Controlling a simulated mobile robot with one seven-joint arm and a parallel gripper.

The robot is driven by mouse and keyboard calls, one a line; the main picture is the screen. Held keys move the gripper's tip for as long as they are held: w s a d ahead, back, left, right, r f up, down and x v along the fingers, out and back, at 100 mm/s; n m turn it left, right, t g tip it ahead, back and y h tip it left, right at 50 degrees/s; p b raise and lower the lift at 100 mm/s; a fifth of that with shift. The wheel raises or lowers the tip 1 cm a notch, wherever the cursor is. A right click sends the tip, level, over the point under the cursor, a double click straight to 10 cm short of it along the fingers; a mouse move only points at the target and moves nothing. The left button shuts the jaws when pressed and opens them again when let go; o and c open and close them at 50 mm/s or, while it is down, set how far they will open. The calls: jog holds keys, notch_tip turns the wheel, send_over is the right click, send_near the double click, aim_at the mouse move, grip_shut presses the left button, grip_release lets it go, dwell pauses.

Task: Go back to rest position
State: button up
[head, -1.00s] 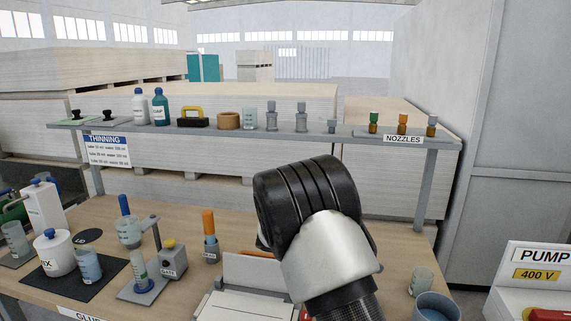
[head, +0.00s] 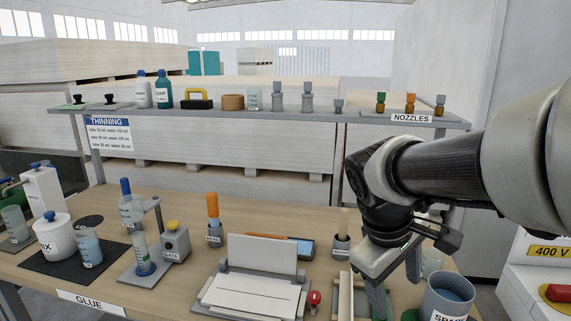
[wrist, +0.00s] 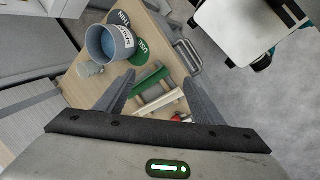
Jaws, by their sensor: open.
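My gripper (head: 394,282) hangs at the right side of the bench in the head view, with its fingers pointing down. In the wrist view my gripper (wrist: 160,88) is open, its two dark fingers well apart and nothing between them. Below the fingers are a green strip and a pale strip (wrist: 160,103) in a holder on the bench. The holder is partly hidden behind the gripper in the head view.
A grey bucket of blue liquid (head: 450,282) stands close to the right of my gripper. A white-topped fixture (head: 252,297) and a red knob (head: 314,298) lie to its left. The nozzle shelf (head: 290,113) runs behind. A pump box (head: 545,275) is at the right.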

jog(key=s+a+f+m+t+y+b, duration=0.25)
jog(key=s+a+m, duration=0.3)
jog(key=s, duration=0.35)
notch_tip(320, 180, up, 20)
jog(key=m+p, duration=0.1)
jog(key=p, duration=1.7)
jog(key=shift+s+d+t+y, duration=0.15)
jog(key=shift+s+t+y, duration=0.05)
jog(key=shift+t+y, duration=0.25)
jog(key=shift+f, duration=0.1)
